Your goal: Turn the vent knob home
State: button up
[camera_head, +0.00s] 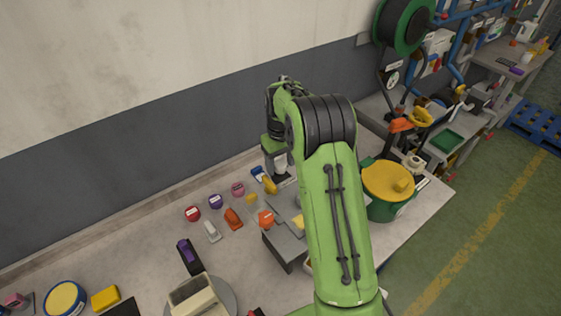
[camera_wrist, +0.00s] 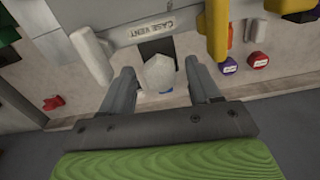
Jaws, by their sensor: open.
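In the wrist view a pale, rounded knob (camera_wrist: 160,72) sits just below a grey bar lettered CASE VENT (camera_wrist: 142,34). My gripper (camera_wrist: 160,76) is open, with one grey finger on each side of the knob. A gap shows between the knob and each finger; I cannot tell how deep the knob sits between them. A mark showing the knob's turned angle is not visible. In the head view my green arm reaches down at the back of the bench, and the knob and fingertips cannot be made out there.
A yellow part (camera_wrist: 217,28) hangs close to the right finger in the wrist view. A pale lever (camera_wrist: 90,52) stands at left. In the head view, small red, purple and orange controls (camera_head: 232,218) lie left of my arm, and a yellow-lidded green pot (camera_head: 388,182) stands right.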

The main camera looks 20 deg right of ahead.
jog(key=shift+c, duration=0.3)
jog(key=c, duration=1)
jog(key=m, duration=0.3)
jog(key=shift+a+r+m, duration=0.1)
jog(key=shift+m, duration=0.3)
jog(key=m, duration=0.4)
jog(key=shift+m, duration=0.3)
jog(key=m+b, duration=0.1)
jog(key=m, duration=0.3)
jog(key=shift+m, duration=0.3)
jog(key=shift+w+m+b, duration=0.1)
jog(key=shift+m+b, duration=0.25)
jog(key=shift+m, duration=1.45)
